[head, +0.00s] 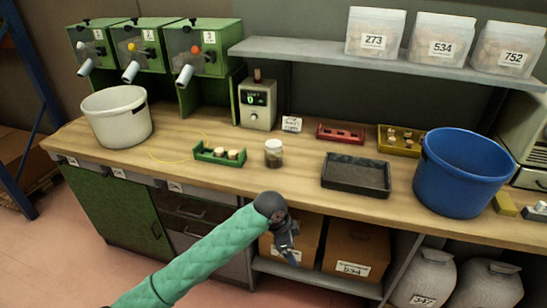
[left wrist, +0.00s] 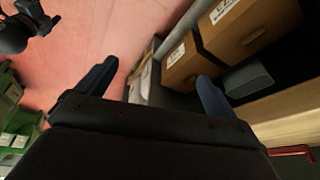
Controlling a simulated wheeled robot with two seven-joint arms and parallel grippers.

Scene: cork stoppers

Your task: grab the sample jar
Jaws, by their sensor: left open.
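The sample jar (head: 273,154) is a small clear jar with a white lid and brownish contents. It stands upright on the wooden workbench (head: 240,163), near its front edge at the middle of the head view. My left gripper (head: 291,256) hangs in front of the bench, below the top's edge and apart from the jar. In the left wrist view my left gripper (left wrist: 155,95) has its two fingers wide apart with nothing between them. The jar does not show in the left wrist view.
Left of the jar is a green rack (head: 219,155) with corks; right are a black tray (head: 355,177) and blue bucket (head: 459,175). A red rack (head: 341,133) and yellow tray (head: 400,142) lie behind. Cardboard boxes (head: 357,250) sit on a shelf below. A white bucket (head: 117,117) stands left.

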